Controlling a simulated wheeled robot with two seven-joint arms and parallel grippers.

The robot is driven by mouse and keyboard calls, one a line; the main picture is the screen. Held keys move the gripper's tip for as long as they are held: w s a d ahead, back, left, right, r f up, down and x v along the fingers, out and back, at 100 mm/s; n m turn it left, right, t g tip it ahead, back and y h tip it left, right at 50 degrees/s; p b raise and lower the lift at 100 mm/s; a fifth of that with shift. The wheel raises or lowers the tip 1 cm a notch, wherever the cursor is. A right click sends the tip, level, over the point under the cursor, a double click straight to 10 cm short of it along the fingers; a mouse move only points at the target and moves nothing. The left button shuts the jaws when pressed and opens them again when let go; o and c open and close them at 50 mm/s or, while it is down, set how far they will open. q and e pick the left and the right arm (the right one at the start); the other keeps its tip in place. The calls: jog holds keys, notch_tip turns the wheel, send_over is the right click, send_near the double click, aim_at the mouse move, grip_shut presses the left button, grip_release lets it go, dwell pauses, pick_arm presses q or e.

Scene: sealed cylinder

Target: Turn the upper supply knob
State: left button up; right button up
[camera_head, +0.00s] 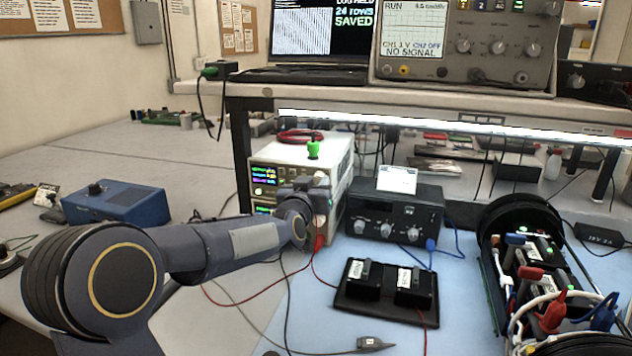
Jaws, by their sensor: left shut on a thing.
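A stack of two white power supplies (341,160) stands on the bench, just left of centre. The upper supply's lit display (265,174) faces me, and part of the lower supply's display (263,209) shows below it. My left arm reaches in from the left, and my left gripper (322,184) is at the right part of the upper supply's front. It is shut on the upper supply knob, which the gripper and wrist hide. How far the knob is turned cannot be seen. My right gripper is out of view.
A black knobbed box (396,213) stands close right of the supplies. A black tray (384,311) with two modules lies in front. An open cylinder (523,216) with wiring is at right. A blue box (116,203) sits left. Red and dark leads cross the bench below my arm.

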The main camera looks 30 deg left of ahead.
pick_arm(q)
jog(key=shift+f+m, duration=0.2)
jog(key=shift+m, duration=0.2)
jog(key=o, duration=1)
jog(key=shift+r, duration=0.1)
jog(key=v, duration=0.7)
jog(key=shift+s+d, duration=0.15)
jog(key=shift+s, duration=0.25)
